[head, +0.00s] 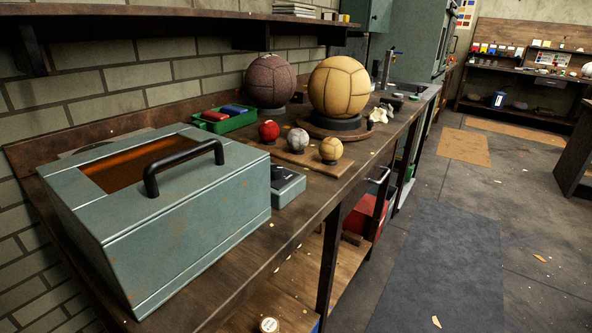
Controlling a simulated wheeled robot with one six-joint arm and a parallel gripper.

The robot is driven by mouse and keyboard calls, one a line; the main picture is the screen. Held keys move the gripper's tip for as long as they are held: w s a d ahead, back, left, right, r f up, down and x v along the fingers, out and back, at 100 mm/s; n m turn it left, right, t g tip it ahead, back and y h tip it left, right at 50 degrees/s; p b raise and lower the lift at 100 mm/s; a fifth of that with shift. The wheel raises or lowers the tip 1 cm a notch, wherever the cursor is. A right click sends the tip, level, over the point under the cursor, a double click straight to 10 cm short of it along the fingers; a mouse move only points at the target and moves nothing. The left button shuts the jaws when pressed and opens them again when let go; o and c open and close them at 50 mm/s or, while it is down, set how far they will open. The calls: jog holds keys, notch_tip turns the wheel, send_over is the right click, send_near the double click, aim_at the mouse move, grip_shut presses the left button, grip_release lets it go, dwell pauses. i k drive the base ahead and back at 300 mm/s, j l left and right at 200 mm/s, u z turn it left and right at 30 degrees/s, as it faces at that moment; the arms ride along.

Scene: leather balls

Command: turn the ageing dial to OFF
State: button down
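A grey-green metal box (165,215) with a black handle (185,165) and an orange window (135,165) in its lid stands on the near left of the workbench. A small grey-green control box (289,187) sits against its right side, partly hidden by it. Something dark that may be the ageing dial (279,171) shows on top of the control box. Its setting and any OFF mark are too small to read. My gripper is not in view.
The wooden bench (318,197) holds a brown ball (271,81), a tan ball (339,86) on a round stand, small balls on a board and a green tray (225,121). A shelf (180,20) overhangs the back. Floor with a dark mat (440,265) lies clear to the right.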

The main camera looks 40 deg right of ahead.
aim_at(276, 169)
jog(key=z, duration=0.85)
jog(key=u, duration=1.3)
jog(key=l+z, duration=0.2)
jog(key=z, duration=0.15)
jog(key=l+z, duration=0.2)
jog(key=z, duration=0.15)
jog(key=l+z, duration=0.3)
jog(key=k+j, duration=0.05)
jog(key=j, duration=0.05)
